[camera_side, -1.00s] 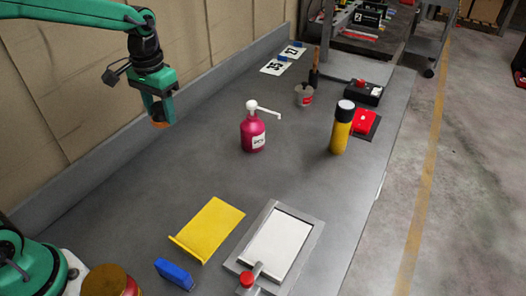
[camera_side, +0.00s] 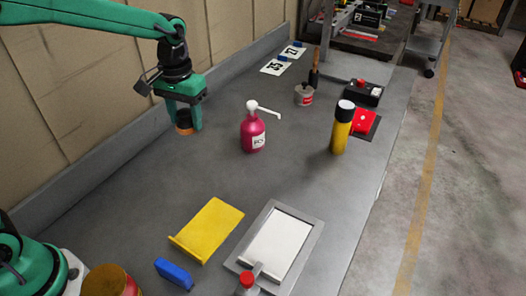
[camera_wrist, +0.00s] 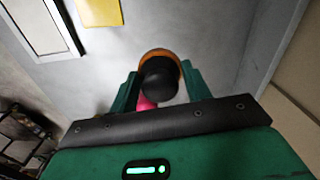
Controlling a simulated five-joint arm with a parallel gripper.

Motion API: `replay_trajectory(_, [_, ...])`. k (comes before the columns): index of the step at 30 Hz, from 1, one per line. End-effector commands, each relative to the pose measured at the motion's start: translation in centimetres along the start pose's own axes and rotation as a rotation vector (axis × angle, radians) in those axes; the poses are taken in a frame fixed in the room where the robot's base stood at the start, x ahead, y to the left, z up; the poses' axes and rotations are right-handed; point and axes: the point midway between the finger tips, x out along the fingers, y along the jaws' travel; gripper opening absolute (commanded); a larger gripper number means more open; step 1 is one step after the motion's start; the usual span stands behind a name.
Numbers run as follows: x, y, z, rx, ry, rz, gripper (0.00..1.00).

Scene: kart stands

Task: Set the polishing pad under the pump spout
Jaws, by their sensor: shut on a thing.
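My gripper (camera_side: 184,122) is shut on the polishing pad (camera_side: 184,129), a round orange pad, and holds it above the bench to the left of the pump bottle. In the wrist view the pad (camera_wrist: 178,59) shows an orange rim and a black knob between the green fingers of my gripper (camera_wrist: 160,82). The magenta pump bottle (camera_side: 252,137) stands upright with a white spout (camera_side: 268,111) pointing right. The bench under the spout is bare. In the wrist view a small part of the bottle (camera_wrist: 146,104) shows behind the pad; the rest is hidden.
A yellow-and-black can (camera_side: 341,130) and a red item (camera_side: 364,121) stand right of the bottle. A small tin (camera_side: 304,96) is behind it. A yellow panel (camera_side: 208,229), blue block (camera_side: 174,273) and framed white plate (camera_side: 277,247) lie in front. The middle bench is open.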

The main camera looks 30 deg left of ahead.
Motion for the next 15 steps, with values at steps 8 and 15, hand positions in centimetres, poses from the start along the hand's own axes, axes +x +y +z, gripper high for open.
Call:
replay_trajectory(8, [2.5, 7.8, -0.8, -0.144, -0.001, 0.000, 0.26])
replay_trajectory(15, [4.5, 13.7, -0.3, -0.264, 0.000, 0.000, 0.26])
